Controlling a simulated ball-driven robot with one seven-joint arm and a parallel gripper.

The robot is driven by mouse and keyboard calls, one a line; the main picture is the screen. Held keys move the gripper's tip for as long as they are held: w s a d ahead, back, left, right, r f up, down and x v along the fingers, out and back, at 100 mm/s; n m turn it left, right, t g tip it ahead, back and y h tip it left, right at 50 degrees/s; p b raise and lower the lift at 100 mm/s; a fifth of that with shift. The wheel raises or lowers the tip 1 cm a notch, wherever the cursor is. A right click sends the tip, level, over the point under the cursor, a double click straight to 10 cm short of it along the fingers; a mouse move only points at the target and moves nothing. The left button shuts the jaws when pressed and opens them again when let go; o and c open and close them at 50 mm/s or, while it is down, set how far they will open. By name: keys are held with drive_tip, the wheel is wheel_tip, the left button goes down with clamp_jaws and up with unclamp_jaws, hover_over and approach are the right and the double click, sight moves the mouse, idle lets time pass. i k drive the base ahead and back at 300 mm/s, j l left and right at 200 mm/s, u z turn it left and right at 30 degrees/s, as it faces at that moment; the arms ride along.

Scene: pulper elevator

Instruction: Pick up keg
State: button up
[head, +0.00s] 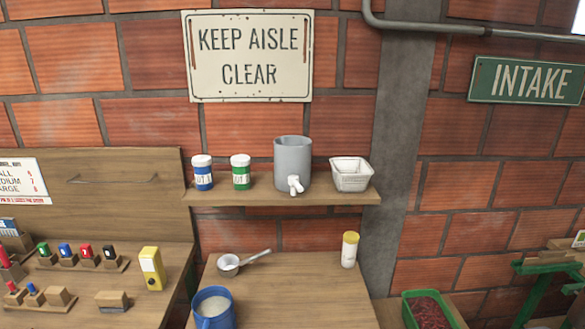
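A grey cylindrical vessel with a white spigot, which looks like the keg (292,162), stands upright on a wooden wall shelf (262,198). The spigot faces outward at its lower front. Two lidded jars stand to its left, one blue (202,172) and one green (240,171). A white square tub (350,174) stands close to its right. My gripper is not visible in this view.
Below the shelf, a wooden table (285,295) holds a blue mug (213,309), a metal scoop (240,262) and a yellow-lidded shaker (349,249). A bench at left holds small blocks and a yellow device (152,268). A green crate (410,313) sits lower right.

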sight(291, 152)
drive_tip(key=i+l+u, duration=0.1)
drive_tip(key=i, duration=0.4)
drive_tip(key=i+l+u, duration=0.1)
drive_tip(key=i, duration=0.4)
drive_tip(key=i+l+u, duration=0.1)
drive_tip(key=i, duration=0.35)
drive_tip(key=i+l+u, duration=0.1)
drive_tip(key=i+l, duration=0.15)
drive_tip(key=i, duration=0.25)
